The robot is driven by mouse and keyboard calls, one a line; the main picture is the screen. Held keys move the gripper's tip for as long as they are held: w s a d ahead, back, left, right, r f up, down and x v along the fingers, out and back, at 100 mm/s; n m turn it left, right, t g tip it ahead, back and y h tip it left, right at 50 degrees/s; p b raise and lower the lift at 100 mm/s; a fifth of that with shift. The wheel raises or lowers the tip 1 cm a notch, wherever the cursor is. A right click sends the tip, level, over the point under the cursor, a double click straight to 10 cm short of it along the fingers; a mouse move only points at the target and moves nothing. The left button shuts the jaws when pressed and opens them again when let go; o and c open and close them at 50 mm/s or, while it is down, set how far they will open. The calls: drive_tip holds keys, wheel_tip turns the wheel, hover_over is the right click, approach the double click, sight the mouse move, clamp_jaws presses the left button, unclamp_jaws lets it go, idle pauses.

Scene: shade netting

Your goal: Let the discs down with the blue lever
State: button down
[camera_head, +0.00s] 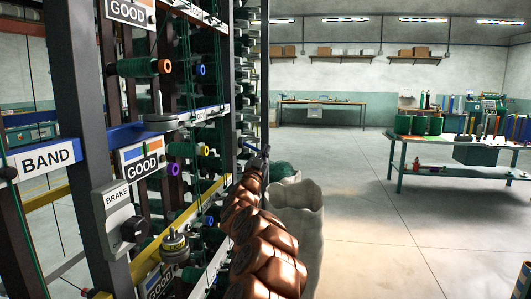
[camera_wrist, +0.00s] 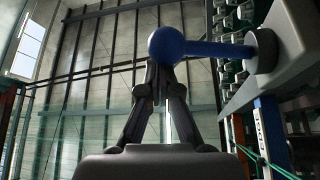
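The blue lever (camera_wrist: 210,48) shows in the wrist view, with a round blue knob (camera_wrist: 167,44) at its left end and a round pivot on a grey housing (camera_wrist: 285,45) at right. It lies nearly level in the picture. My gripper (camera_wrist: 160,76) has its fingers drawn together, tips right at the knob, which hides part of them; I cannot tell whether they touch. In the head view my gripper (camera_head: 257,163) is small and dark beside the rack. A grey disc (camera_head: 161,123) and a brass-coloured disc stack (camera_head: 174,246) sit on the rack there.
The rack (camera_head: 84,130) carries GOOD and BAND signs, a BRAKE box (camera_head: 118,216) with a black knob, and several spools. A pale sack-like bin (camera_head: 297,215) stands beside my arm. A table (camera_head: 450,168) with spools stands at right. The floor between is clear.

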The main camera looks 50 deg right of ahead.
drive_tip(key=shift+w+f, duration=0.1)
drive_tip(key=shift+f, duration=0.15)
wheel_tip(320, 180, up, 3)
drive_tip(key=s, duration=0.2)
drive_tip(key=a+r+v, duration=0.1)
drive_tip(key=v, duration=0.8)
drive_tip(key=shift+w, duration=0.25)
idle(0.5)
